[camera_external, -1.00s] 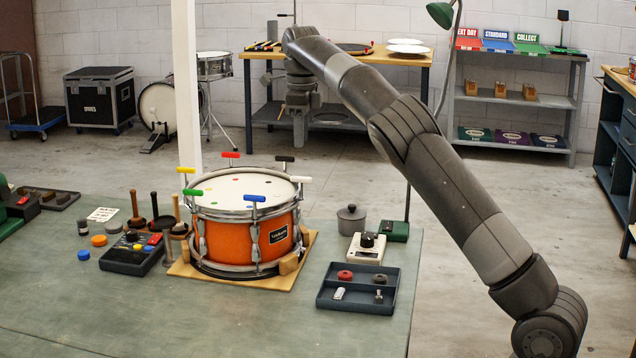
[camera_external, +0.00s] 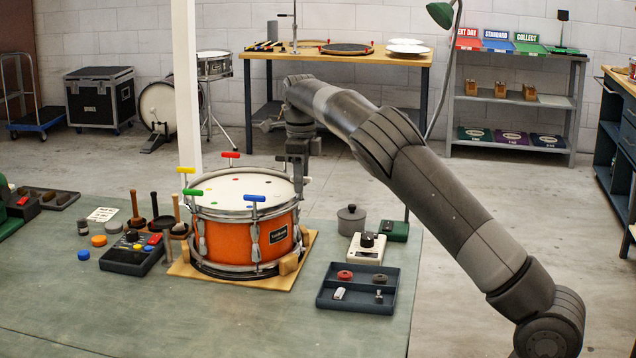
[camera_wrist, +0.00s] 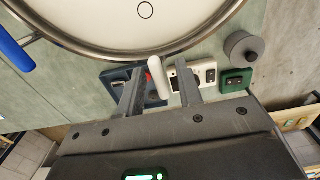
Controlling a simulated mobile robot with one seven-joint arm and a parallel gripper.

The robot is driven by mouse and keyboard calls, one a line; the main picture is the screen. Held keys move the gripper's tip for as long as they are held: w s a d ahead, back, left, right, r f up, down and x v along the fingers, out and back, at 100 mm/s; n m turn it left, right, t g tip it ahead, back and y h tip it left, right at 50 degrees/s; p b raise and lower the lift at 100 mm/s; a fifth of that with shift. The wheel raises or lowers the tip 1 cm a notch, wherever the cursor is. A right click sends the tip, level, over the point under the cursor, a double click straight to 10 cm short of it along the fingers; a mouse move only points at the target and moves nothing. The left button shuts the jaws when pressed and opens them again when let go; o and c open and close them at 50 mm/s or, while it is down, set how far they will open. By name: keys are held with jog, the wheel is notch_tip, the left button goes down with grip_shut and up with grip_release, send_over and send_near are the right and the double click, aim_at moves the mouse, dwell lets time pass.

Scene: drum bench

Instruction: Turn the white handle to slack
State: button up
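The white handle (camera_wrist: 158,79) is a slim rounded bar at the drum's rim in the wrist view. It lies between the two fingers of my gripper (camera_wrist: 158,68), with a gap on each side. My gripper is open. In the external view my gripper (camera_external: 299,172) points down at the far right rim of the orange drum (camera_external: 232,246) and hides the white handle. The drum's rim and pale head (camera_wrist: 130,12) fill the top of the wrist view. Whether the fingers reach fully down around the handle is hard to tell.
Blue (camera_external: 254,198), green (camera_external: 194,192), yellow (camera_external: 186,170) and red (camera_external: 230,155) handles stand around the rim; the black one is hidden. A dark tray (camera_external: 357,306), a white box with a knob (camera_external: 367,248) and a grey pot (camera_external: 351,219) stand right of the drum.

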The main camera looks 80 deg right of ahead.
grip_shut()
dwell(0.3)
jog(key=shift+n, duration=0.3)
